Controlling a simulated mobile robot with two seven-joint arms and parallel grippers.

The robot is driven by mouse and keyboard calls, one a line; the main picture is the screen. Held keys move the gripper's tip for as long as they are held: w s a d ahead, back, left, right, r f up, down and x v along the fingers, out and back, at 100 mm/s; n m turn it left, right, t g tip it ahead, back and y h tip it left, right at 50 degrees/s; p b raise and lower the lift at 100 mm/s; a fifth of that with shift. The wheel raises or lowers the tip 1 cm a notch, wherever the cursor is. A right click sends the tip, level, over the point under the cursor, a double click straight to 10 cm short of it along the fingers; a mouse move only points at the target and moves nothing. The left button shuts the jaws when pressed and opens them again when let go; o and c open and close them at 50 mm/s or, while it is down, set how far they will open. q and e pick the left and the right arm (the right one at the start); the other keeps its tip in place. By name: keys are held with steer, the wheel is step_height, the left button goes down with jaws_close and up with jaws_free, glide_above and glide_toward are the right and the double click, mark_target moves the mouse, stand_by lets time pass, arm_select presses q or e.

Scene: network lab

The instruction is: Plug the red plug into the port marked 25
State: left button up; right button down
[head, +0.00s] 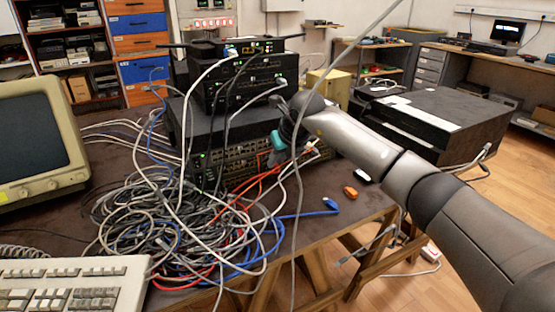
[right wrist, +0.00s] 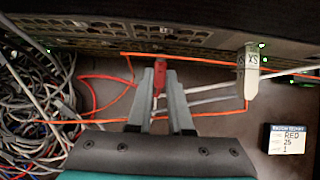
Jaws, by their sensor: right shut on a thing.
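My right gripper (head: 280,138) reaches in from the right to the front of the lower network switch (head: 240,165). In the right wrist view its two fingers (right wrist: 160,82) are shut on the red plug (right wrist: 160,75). The plug points at the row of ports on the switch front (right wrist: 185,38), with its tip at or very near the face. I cannot tell whether it is inside a port, and the port number 25 is not readable. The head view does not show the plug clearly. My left gripper is not in view.
A pale plug marked XS (right wrist: 251,72) stands at the switch right of the gripper. Tangled cables (head: 170,225) fill the table's left side. An orange object (head: 350,191) and a blue plug (head: 330,205) lie near the front edge.

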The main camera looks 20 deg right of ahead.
steer(key=shift+w, duration=0.75)
stand_by(1.2)
steer(key=c, duration=0.8)
jaws_free()
steer(key=shift+o, duration=0.2)
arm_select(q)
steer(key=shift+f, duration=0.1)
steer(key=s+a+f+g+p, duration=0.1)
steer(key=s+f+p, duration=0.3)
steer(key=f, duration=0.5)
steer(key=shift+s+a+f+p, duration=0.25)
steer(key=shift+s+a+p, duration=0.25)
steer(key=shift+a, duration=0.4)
arm_select(e)
steer(key=v, duration=1.5)
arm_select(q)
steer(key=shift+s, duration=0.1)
arm_select(e)
steer(key=shift+r, duration=0.15)
